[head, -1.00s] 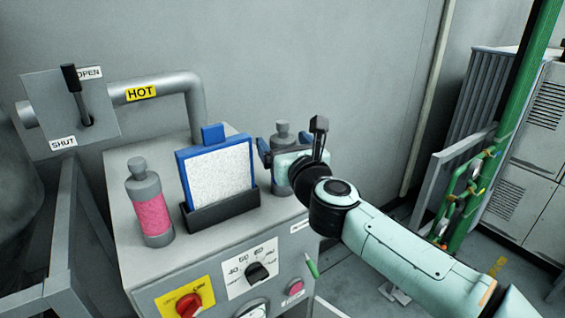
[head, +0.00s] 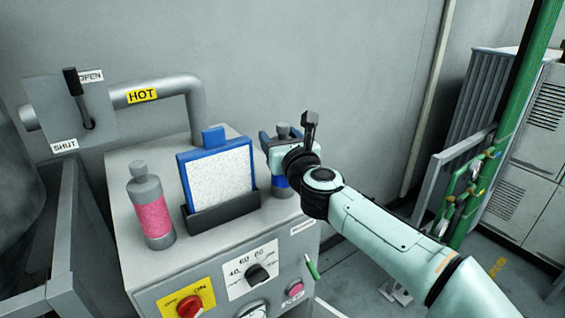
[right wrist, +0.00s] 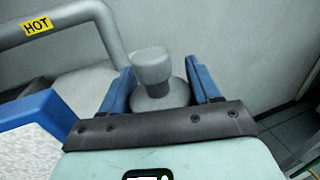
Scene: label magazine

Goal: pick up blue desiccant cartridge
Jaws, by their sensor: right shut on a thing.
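The blue desiccant cartridge (head: 281,184) is a grey bottle with a blue band and a knobbed cap. It stands upright at the right end of the grey cabinet top, partly hidden by my right gripper (head: 276,136). In the right wrist view, its grey cap and shoulder (right wrist: 153,75) sit between the two blue fingers of the right gripper (right wrist: 162,88). The right gripper is shut on the cartridge. Its lower body is hidden in the wrist view. My left gripper is not in view.
A white panel in a blue frame (head: 222,178) stands in a dark holder (head: 222,213) just left of the gripper. A pink-banded cartridge (head: 151,212) stands farther left. A pipe marked HOT (head: 170,91) runs behind. Dials and a red knob (head: 189,305) are on the cabinet front.

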